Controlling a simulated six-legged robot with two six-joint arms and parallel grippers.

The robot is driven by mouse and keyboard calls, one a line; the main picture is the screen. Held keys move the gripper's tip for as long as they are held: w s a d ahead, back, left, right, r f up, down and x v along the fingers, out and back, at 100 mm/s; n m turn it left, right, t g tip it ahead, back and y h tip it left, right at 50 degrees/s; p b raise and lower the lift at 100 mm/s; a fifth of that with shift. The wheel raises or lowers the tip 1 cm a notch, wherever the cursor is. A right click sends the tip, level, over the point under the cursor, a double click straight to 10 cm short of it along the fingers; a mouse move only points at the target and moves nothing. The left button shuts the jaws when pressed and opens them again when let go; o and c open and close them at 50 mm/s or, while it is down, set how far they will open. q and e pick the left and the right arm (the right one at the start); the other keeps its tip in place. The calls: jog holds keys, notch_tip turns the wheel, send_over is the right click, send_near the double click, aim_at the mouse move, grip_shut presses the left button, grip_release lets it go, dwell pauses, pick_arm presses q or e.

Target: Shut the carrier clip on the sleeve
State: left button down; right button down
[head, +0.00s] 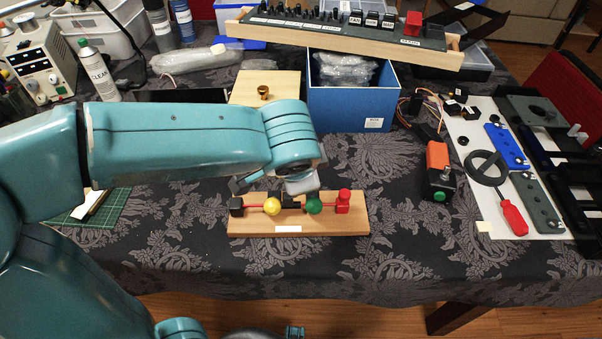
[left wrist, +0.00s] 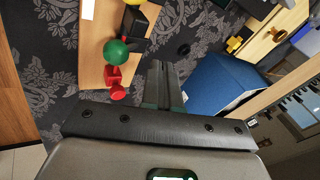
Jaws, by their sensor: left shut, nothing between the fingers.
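A wooden board (head: 300,225) lies on the table in front of me. It carries a black end block (head: 237,207), a thin red rod, a yellow ball (head: 271,207), a dark middle piece (head: 290,201), a green ball (head: 314,206) and a red end block (head: 343,201). I cannot tell which part is the carrier clip or the sleeve. My left gripper (head: 296,186) is just behind and above the middle of the board, partly hidden by its wrist. In the left wrist view its fingers (left wrist: 162,68) are together and empty, beside the green ball (left wrist: 116,52).
A blue box (head: 350,104) and a wooden box with a brass knob (head: 264,91) stand behind the board. A long wooden rack (head: 345,35) crosses the back. An orange-and-black device (head: 438,172) and a white panel (head: 483,160) lie right.

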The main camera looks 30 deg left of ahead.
pick_arm(q)
jog(key=p+v, duration=0.2)
jog(key=v, duration=0.8)
jog(key=shift+s+d+f, duration=0.25)
jog(key=shift+s+d, duration=0.05)
